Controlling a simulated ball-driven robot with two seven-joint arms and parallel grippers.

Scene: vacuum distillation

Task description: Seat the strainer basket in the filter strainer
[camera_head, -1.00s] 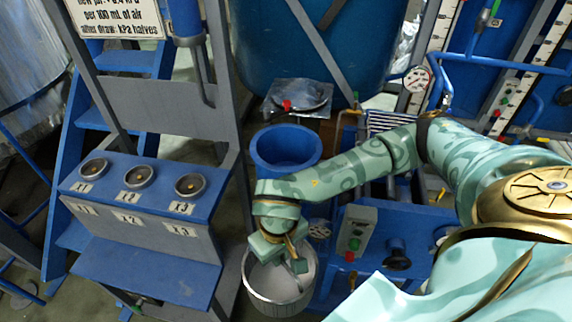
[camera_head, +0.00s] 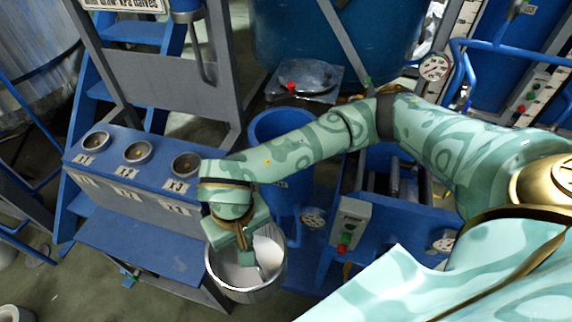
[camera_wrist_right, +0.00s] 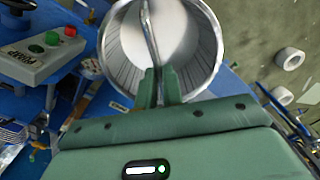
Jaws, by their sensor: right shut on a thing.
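The strainer basket (camera_head: 248,293) is a silvery, ribbed-walled cylinder with a pale bottom and a thin bail handle. My right gripper (camera_head: 250,256) is shut on that handle, with the basket hanging below. The right wrist view shows the fingers (camera_wrist_right: 160,84) closed on the handle (camera_wrist_right: 149,30) over the basket's open mouth (camera_wrist_right: 130,72). A round, open blue vessel (camera_head: 272,125), apparently the filter strainer, stands behind the basket. My right forearm hides much of it, including part of its opening. The basket is outside it, in front and to the left. My left gripper is not in view.
A blue-grey bench with three round cups (camera_head: 137,152) stands close left of the basket. A pump switch box (camera_head: 349,223) with green and red buttons is to the right. A blue step ladder (camera_head: 85,205) stands at left. White rings (camera_wrist_right: 290,59) lie on the floor.

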